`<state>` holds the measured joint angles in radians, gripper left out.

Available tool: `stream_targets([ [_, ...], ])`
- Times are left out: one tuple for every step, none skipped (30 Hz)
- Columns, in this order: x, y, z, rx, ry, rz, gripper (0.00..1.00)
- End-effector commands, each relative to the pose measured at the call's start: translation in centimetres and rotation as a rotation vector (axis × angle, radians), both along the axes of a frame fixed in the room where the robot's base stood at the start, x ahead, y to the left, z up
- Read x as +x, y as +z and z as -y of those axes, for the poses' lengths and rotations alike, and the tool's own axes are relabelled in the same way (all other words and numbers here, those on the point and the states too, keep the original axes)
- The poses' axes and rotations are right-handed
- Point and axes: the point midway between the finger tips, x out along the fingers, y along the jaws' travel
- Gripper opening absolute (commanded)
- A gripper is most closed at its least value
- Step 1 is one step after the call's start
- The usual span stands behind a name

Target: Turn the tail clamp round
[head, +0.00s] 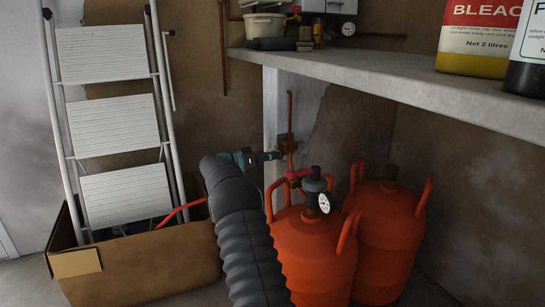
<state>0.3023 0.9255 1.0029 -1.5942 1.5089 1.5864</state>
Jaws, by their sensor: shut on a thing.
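I take this block to be the tail clamp. My gripper (275,156), teal and black at the end of my black ribbed arm, reaches in from the left. Its tips are closed at the lower left of the block, at the copper tail. The gripped part is small and mostly hidden by the fingers.
A grey shelf (390,78) overhangs at right, carrying bottles. A stepladder (110,100) stands in a cardboard box (150,264) at left.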

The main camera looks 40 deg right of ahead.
Motion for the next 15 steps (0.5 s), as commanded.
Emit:
stream_targets([
  [-0.05,-0.09,0.07,-0.009,-0.001,0.039,0.01],
  [-0.06,-0.10,0.07,-0.015,-0.001,0.066,0.01],
  [-0.06,-0.10,0.07,-0.024,-0.001,0.101,0.01],
  [-0.07,-0.10,0.06,-0.030,-0.001,0.128,0.01],
  [-0.08,-0.11,0.06,-0.036,-0.001,0.153,0.01],
  [-0.09,-0.10,0.06,-0.044,-0.001,0.185,0.01],
  [-0.09,-0.10,0.06,-0.049,-0.001,0.208,0.01],
  [-0.09,-0.10,0.06,-0.055,-0.001,0.231,0.01],
  [-0.10,-0.11,0.06,-0.062,-0.001,0.260,0.01],
  [-0.10,-0.11,0.06,-0.067,0.000,0.281,0.01],
  [-0.10,-0.11,0.06,-0.071,0.000,0.301,0.01],
  [-0.10,-0.12,0.06,-0.077,0.000,0.326,0.01],
  [-0.11,-0.12,0.06,-0.081,0.000,0.342,0.01],
  [-0.11,-0.12,0.06,-0.086,0.000,0.360,0.01],
  [-0.11,-0.12,0.06,-0.090,0.000,0.379,0.01],
])
